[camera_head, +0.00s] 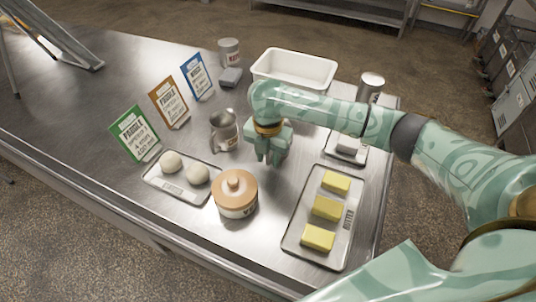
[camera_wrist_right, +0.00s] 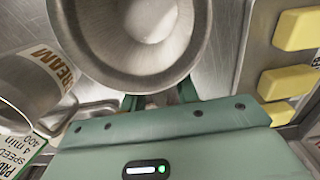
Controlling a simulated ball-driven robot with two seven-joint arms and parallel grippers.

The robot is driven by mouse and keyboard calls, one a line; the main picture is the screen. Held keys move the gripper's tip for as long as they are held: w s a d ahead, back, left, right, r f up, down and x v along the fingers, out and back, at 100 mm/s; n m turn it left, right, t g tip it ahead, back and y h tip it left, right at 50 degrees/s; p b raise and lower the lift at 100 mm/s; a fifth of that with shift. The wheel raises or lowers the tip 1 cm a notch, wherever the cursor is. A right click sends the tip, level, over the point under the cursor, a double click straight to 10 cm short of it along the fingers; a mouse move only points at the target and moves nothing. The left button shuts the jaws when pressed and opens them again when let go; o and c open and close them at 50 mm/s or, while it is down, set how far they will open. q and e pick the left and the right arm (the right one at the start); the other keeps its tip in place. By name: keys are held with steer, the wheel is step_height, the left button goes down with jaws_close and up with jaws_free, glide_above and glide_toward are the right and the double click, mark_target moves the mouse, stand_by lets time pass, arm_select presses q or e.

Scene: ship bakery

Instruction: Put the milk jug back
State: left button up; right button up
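A metal vessel with a wide round mouth (camera_wrist_right: 150,45) fills the top middle of the right wrist view, right at my right gripper. It may be the milk jug; no label on it shows. In the head view it is mostly hidden behind my right gripper (camera_head: 268,158), which points down over the table. The fingers stand apart below the vessel's rim in the wrist view; their grip on it is hidden. My left gripper is out of view.
A lidded pot (camera_head: 236,196) and a tray with dough balls (camera_head: 178,192) stand in front. A butter tray (camera_head: 296,240) is at right front, a white tub (camera_head: 295,66) behind. Three cards (camera_head: 134,137) stand at left.

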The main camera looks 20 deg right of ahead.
step_height(320, 180, up, 12)
steer(key=p, duration=0.4)
steer(key=shift+r, duration=0.2)
steer(key=shift+f, duration=0.1)
